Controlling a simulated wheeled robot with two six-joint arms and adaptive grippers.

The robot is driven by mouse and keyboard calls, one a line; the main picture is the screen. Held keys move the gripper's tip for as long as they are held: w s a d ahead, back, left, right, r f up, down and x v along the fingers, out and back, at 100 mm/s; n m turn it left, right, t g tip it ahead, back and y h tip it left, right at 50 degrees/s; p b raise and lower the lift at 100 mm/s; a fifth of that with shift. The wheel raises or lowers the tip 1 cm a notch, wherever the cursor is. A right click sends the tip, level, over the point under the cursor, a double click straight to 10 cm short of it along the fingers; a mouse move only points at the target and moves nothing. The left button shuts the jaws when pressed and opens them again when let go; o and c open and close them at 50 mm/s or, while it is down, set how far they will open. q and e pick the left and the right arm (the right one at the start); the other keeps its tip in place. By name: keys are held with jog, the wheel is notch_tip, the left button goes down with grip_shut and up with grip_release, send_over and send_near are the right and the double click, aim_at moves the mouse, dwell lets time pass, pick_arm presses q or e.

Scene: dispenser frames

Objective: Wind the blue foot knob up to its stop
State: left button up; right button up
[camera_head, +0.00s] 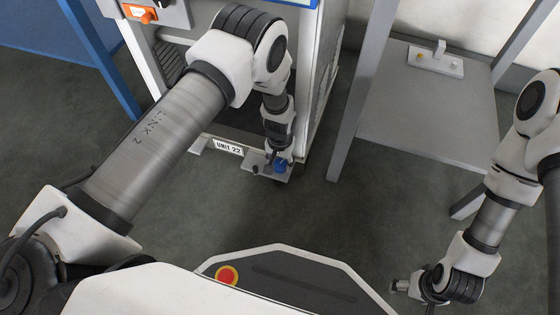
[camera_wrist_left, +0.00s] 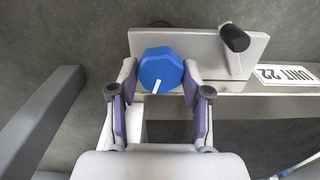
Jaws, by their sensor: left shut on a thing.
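The blue foot knob (camera_head: 281,167) sits on a grey plate (camera_head: 262,160) low at the front of the cabinet. In the left wrist view the knob (camera_wrist_left: 160,70) is blue, many-sided, with a white mark pointing down and slightly left. My left gripper (camera_head: 278,158) reaches down to it; in the left wrist view its two fingers (camera_wrist_left: 160,80) stand on either side of the knob and are shut on it. A black handle (camera_wrist_left: 234,38) stands on the plate right of the knob. My right gripper (camera_head: 402,286) is at the lower right, away from the knob; its fingers are too small to read.
A "UNIT 22" label (camera_head: 228,147) is on the cabinet's lower edge. A grey post (camera_head: 352,130) and a grey table (camera_head: 430,105) with a small switch plate (camera_head: 436,61) stand to the right. Open floor (camera_head: 370,215) lies in front.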

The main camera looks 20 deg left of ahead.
aim_at(280, 164)
pick_arm(q)
jog(key=n, duration=0.7)
dwell(0.5)
jog(key=o, duration=1.2)
jog(key=shift+c, duration=0.2)
jog(key=shift+r, duration=0.15)
notch_tip(280, 164, up, 12)
